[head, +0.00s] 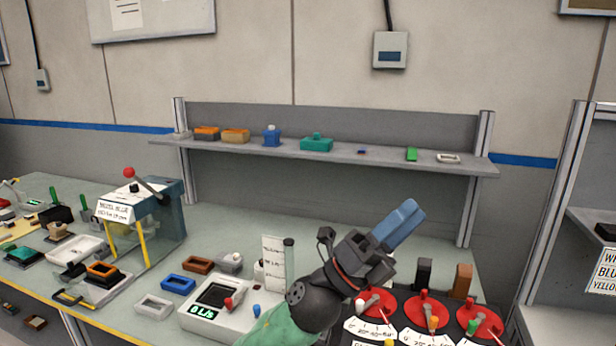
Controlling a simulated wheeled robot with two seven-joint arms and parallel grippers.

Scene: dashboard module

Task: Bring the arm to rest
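My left arm, with a green sleeve (280,328), comes up from the bottom edge, left of the middle. Its dark gripper ends in blue fingers (402,225) that point up and to the right, in front of the shelf's back panel. The fingers lie side by side with no clear gap and look shut, with nothing visible between them. The arm hides part of the bench behind it. My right gripper is not in view.
Below the gripper are red round dials (376,303) with white scales. A white meter box (215,306) stands left of the arm. A shelf (370,159) with small parts runs behind. A lever box (160,215) and trays crowd the left bench.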

